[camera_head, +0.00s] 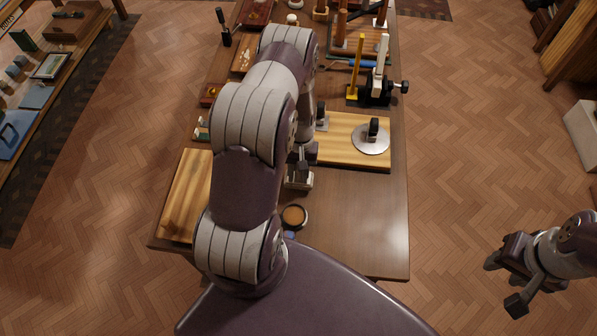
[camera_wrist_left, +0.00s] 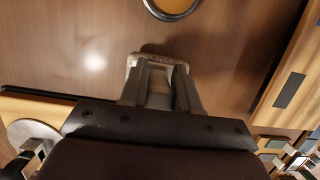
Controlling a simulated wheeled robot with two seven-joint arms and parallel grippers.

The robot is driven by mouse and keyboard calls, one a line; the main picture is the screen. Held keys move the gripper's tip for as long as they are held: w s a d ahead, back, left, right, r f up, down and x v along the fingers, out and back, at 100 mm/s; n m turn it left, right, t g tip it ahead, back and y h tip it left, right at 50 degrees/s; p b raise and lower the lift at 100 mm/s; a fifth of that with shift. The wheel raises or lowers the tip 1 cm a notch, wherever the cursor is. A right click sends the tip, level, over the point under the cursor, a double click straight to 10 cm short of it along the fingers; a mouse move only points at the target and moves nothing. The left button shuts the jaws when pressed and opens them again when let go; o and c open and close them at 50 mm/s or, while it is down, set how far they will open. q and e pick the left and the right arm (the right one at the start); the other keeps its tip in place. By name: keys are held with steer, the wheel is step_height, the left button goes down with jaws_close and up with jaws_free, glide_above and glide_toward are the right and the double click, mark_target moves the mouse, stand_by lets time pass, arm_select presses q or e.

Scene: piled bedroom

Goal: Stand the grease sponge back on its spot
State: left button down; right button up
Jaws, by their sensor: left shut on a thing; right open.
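My left gripper (camera_head: 300,160) reaches over the table and is shut on a small pale grey block, which looks like the grease sponge (camera_head: 298,180). In the left wrist view the block (camera_wrist_left: 158,60) sticks out past the fingertips (camera_wrist_left: 160,88) of my left gripper; the fingers hide most of it. It is close to the tabletop; I cannot tell whether it touches. My own arm hides part of the table. No marked spot for the sponge can be made out. My right gripper (camera_head: 503,283) is open and empty, over the floor right of the table.
A round dark-rimmed tin (camera_head: 294,216) with tan contents stands just in front of the block. A wooden board (camera_head: 345,155) with a metal disc (camera_head: 371,139) lies behind. Another board (camera_head: 186,190) lies at the left. The table's front right (camera_head: 365,220) is bare.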

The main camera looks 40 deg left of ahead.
arm_select(q)
steer(key=shift+f+b, duration=0.9)
steer(key=shift+f, duration=0.1)
stand_by(0.3)
steer(key=c, duration=0.7)
jaws_free()
steer(key=shift+c, duration=0.2)
steer(key=shift+p+v, duration=2.4)
steer(key=shift+v, duration=1.6)
